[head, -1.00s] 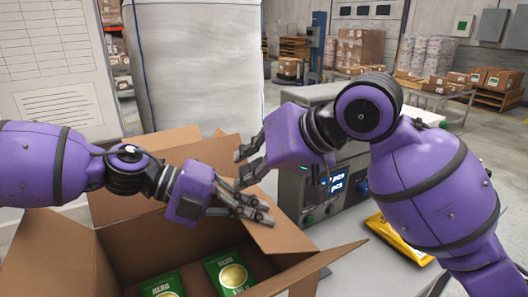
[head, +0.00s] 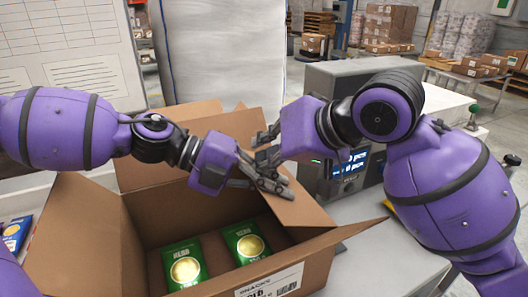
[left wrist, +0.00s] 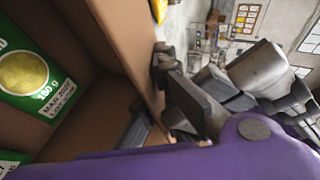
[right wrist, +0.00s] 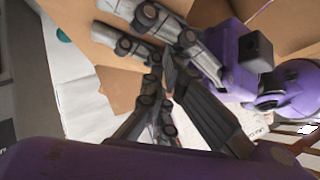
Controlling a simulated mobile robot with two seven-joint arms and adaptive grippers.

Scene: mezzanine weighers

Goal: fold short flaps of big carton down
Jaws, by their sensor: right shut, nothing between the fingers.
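The big open carton (head: 290,277) stands in front of me, with green packs (head: 183,268) inside. Its right-hand flap (head: 303,206) slopes over the right part of the opening. My left gripper (head: 270,180) is at this flap, with its fingers apart; in the left wrist view a carton panel (left wrist: 132,40) runs between them. Whether they touch it is unclear. My right gripper (head: 264,149) is just behind it at the flap's rear end, shut and empty. In the right wrist view its fingers are close to the left gripper's fingers. The left side panel (head: 75,240) is free of both grippers.
A scale with a lit display (head: 350,160) stands close to the right of the carton, behind my right arm. A large white sack (head: 220,50) stands behind. A blue pack (head: 14,235) lies at the left. A pointed front flap (head: 350,234) juts out right.

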